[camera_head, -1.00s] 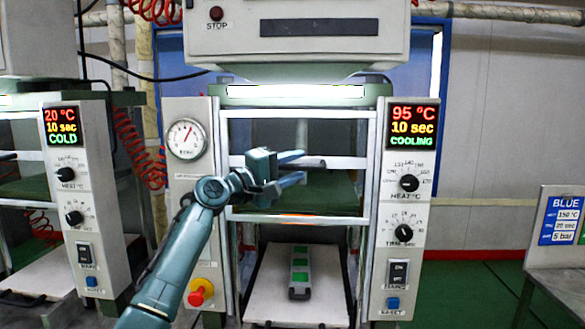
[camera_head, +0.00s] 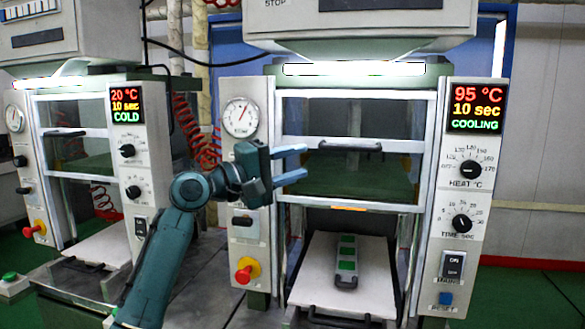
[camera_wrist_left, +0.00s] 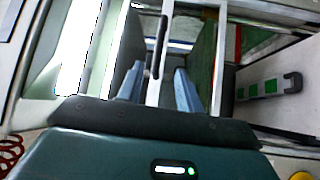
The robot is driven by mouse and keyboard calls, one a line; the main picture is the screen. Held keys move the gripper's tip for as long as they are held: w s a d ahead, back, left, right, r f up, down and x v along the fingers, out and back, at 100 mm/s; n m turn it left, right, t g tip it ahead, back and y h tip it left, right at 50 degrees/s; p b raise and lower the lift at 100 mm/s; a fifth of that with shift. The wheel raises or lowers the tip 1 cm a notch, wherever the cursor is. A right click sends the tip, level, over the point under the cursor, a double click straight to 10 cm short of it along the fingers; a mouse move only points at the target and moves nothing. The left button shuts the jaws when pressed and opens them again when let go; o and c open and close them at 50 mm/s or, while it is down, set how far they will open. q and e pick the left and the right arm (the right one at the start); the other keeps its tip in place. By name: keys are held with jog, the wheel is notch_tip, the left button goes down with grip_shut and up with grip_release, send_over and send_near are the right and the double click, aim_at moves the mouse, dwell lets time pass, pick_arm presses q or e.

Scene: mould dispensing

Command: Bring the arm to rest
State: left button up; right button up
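My left gripper (camera_head: 290,166) is raised in front of the press (camera_head: 265,160) whose display reads 95 °C, 10 sec, COOLING. Its two blue fingers are apart with nothing between them. In the left wrist view the open fingers (camera_wrist_left: 160,85) also show, with a bar of the press frame behind the gap. A grey mould (camera_head: 345,255) with green squares lies on the light tray (camera_head: 325,285) low in this press. It also shows at the right of the left wrist view (camera_wrist_left: 268,88). My right gripper is not in view.
A second press (camera_head: 130,150) on the left reads 20 °C, COLD. A red emergency knob (camera_head: 247,270) sits beside the nearer press's tray, below a round gauge (camera_head: 240,117). The press's clear door (camera_head: 350,170) has a dark handle. Green floor is open at the right.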

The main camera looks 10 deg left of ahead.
pick_arm(q)
jog(key=s+f+m+y, duration=0.1)
jog(key=s+f+y, duration=0.15)
jog(key=f, duration=1.25)
jog(key=s+f+m+y, duration=0.15)
jog(key=f+y, duration=0.25)
jog(key=f, duration=1.1)
jog(key=s+f+m+g+y, duration=0.1)
jog(key=s+f+m, duration=0.3)
jog(key=s+f, duration=0.6)
jog(key=s+f+m+g+y, duration=0.1)
jog(key=s+f+m+y, duration=0.2)
jog(key=s+f, duration=0.8)
jog(key=s+m+p, duration=0.1)
jog(key=s, duration=0.6)
jog(key=shift+d+g, duration=0.2)
jog(key=shift+g, duration=0.2)
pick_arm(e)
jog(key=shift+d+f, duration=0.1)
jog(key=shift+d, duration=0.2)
pick_arm(q)
jog(key=shift+s+f, duration=0.1)
